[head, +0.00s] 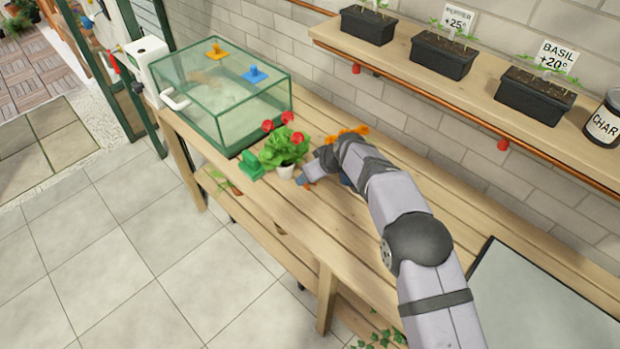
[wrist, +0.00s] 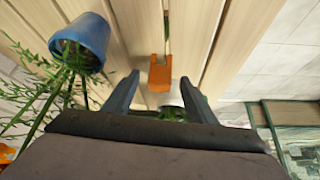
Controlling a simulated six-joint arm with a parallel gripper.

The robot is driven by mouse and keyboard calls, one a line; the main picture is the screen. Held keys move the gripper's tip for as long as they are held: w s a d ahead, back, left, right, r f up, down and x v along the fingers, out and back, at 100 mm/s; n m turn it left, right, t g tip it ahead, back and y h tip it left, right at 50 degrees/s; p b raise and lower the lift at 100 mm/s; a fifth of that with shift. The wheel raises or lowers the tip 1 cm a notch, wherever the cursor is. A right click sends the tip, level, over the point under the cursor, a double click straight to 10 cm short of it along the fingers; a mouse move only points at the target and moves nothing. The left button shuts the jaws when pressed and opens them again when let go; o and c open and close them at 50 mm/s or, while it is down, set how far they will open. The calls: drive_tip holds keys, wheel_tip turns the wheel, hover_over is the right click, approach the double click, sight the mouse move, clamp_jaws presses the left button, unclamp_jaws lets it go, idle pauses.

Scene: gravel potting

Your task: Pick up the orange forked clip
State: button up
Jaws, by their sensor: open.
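The orange forked clip (wrist: 159,84) lies on the slatted wooden bench in the wrist view, with a gap between its prongs. My gripper (wrist: 160,85) is open, with one dark finger on each side of the clip. The clip appears between the fingertips with space on both sides; I cannot tell the height between them. In the head view my gripper (head: 306,182) hangs low over the bench by the front edge. A small orange bit beneath it may be the clip, mostly hidden.
A white pot of red-flowered geraniums (head: 284,168) stands close beside my gripper. A green object (head: 250,167) is left of it. A blue pot (wrist: 81,42) with a leafy plant shows in the wrist view. A glass tank (head: 220,95) stands behind.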

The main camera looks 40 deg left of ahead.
drive_tip(key=shift+a+f, duration=0.1)
drive_tip(key=shift+f, duration=0.15)
drive_tip(key=c, duration=1.2)
drive_tip(key=shift+r, duration=0.15)
